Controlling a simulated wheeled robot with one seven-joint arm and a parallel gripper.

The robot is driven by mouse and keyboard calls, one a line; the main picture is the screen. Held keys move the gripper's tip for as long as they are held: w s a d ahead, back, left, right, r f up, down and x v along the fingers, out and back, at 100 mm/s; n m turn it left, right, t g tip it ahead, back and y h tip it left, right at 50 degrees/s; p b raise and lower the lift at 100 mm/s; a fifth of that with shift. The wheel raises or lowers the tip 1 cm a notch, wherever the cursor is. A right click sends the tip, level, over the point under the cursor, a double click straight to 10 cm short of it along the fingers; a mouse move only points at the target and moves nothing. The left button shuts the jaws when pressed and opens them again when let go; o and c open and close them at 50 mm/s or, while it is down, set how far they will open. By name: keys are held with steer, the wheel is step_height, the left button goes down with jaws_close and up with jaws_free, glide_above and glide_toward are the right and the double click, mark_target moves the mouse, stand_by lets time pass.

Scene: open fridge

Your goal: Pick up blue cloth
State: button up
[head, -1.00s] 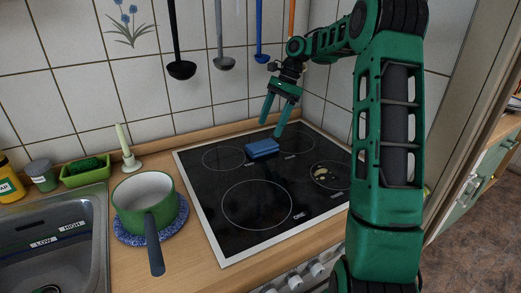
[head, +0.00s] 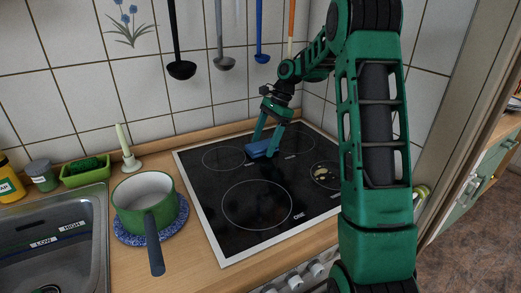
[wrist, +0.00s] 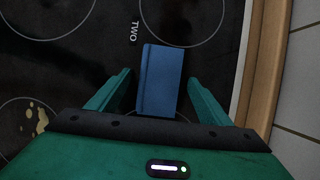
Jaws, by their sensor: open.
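The blue cloth (head: 257,149), a folded flat block, lies on the black glass stovetop (head: 228,178) toward its back edge. My gripper (head: 262,148) is lowered over it with its fingers pointing down. In the wrist view the cloth (wrist: 161,80) lies between the two spread fingers of my gripper (wrist: 160,95) and reaches out past their tips. The gripper is open, with a gap between the cloth and each finger.
A green pot (head: 146,202) with a dark handle stands on a blue mat (head: 128,237) left of the stove. Ladles (head: 181,69) hang on the tiled wall behind. A stain (head: 325,170) marks the right burner. A sink (head: 60,240) is at far left.

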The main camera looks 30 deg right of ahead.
mark_target(261, 145)
steer(key=shift+c, duration=0.6)
steer(key=c, duration=1.1)
steer(key=shift+r, duration=0.1)
steer(key=shift+r, duration=0.5)
steer(key=r, duration=0.2)
steer(key=a+r, duration=0.1)
steer(key=shift+s+a+r, duration=0.1)
steer(key=shift+s+r, duration=0.1)
steer(key=shift+r, duration=0.2)
steer(key=s+a+r, duration=0.3)
steer(key=a+r, duration=0.3)
steer(key=a, duration=0.4)
steer(key=shift+s, duration=0.2)
steer(key=o, duration=0.6)
steer(key=shift+d, duration=0.1)
steer(key=c, duration=0.4)
